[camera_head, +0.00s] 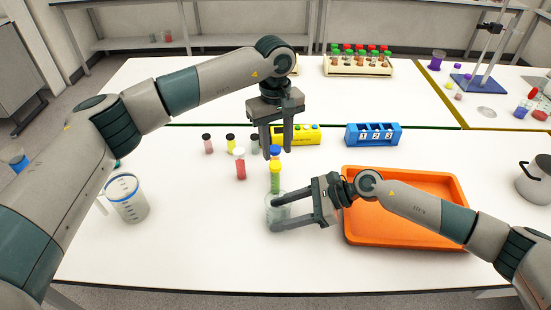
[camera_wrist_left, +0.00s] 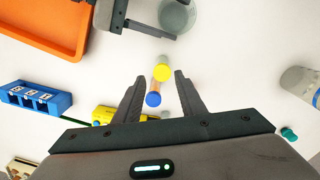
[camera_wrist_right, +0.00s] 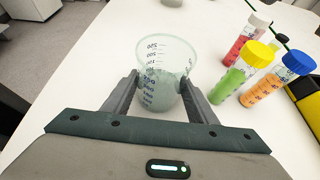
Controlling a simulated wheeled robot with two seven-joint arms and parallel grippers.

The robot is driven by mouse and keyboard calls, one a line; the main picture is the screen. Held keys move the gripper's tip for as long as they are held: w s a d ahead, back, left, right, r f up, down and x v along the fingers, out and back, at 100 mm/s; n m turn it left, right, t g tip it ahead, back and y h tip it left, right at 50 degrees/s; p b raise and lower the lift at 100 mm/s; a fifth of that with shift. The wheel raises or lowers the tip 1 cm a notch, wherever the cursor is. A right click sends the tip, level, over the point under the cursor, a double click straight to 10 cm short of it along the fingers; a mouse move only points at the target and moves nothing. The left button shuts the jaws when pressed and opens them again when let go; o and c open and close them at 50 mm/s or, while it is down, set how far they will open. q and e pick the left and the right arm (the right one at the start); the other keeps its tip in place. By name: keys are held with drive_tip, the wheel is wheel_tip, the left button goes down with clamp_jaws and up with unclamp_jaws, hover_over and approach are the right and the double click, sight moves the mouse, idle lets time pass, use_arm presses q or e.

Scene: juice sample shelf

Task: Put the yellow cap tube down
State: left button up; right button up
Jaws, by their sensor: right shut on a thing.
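The yellow cap tube (camera_head: 275,183), with green contents, stands upright on the white table just behind the beaker. It also shows in the right wrist view (camera_wrist_right: 230,80). A blue cap tube (camera_wrist_right: 265,88) with orange contents stands close beside it, mostly hidden behind it in the head view. My left gripper (camera_head: 276,153) is open and empty above these two tubes; both caps show between its fingers in the left wrist view, apart from them. My right gripper (camera_head: 276,216) is shut on the clear graduated beaker (camera_wrist_right: 165,70), which is upright with a grey-green content.
A red tube with a white cap (camera_head: 240,167) stands left of the yellow one. Small tubes (camera_head: 208,144) stand behind it. A yellow rack (camera_head: 300,137) and blue numbered rack (camera_head: 372,136) are behind. An orange tray (camera_head: 405,236) lies right, a measuring jug (camera_head: 128,203) left.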

use_arm(q)
drive_tip(key=s+d+f+n+g+h, duration=0.1)
drive_tip(key=s+d+f+g+h, duration=0.15)
drive_tip(key=d+h, duration=0.2)
drive_tip(key=n+t+h, duration=1.1)
drive_tip(key=n, duration=0.6)
approach(275, 166)
drive_tip(key=shift+s+a+f, duration=0.2)
drive_tip(key=shift+a+f, duration=0.55)
drive_tip(key=shift+a, duration=0.15)
drive_tip(key=shift+d, duration=0.1)
drive_tip(key=x, duration=0.6)
drive_tip(key=shift+w+d, duration=0.15)
drive_tip(key=shift+d, duration=0.15)
